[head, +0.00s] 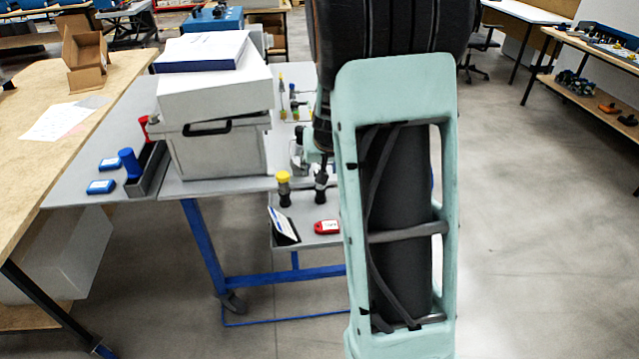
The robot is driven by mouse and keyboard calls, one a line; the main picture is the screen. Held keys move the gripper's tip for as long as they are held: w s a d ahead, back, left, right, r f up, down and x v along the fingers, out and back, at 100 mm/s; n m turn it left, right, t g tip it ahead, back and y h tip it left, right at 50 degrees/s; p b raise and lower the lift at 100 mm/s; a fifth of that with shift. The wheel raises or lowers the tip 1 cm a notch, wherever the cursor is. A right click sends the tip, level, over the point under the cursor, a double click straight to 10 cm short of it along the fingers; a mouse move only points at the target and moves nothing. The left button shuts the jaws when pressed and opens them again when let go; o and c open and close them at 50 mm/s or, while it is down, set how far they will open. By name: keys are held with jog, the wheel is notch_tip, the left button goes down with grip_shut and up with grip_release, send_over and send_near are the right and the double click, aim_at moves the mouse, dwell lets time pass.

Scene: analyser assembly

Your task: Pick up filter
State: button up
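No part can be named the filter with certainty in the head view. My arm covers the right part of the cart. The end of my gripper (324,165) seems to show just left of the arm, pointing down above the dark part. Its fingers are too small and hidden to tell whether they touch or hold anything.
A grey case (215,155) with white boxes on top stands on the cart's grey top (180,187). Blue tags (101,187), a red tag (327,227) and a small tilted display (283,226) lie nearby. A wooden table (40,160) is at left.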

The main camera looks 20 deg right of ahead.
jog(key=shift+s+f+b+x, duration=0.1)
jog(key=shift+b+x, duration=0.05)
jog(key=shift+x, duration=0.75)
jog(key=shift+s+f+b+x, duration=0.1)
jog(key=shift+s+x, duration=0.05)
jog(key=shift+x, duration=0.75)
jog(key=shift+s+f+b+x, duration=0.1)
jog(key=shift+b+x, duration=0.05)
jog(key=shift+x, duration=0.75)
grip_shut()
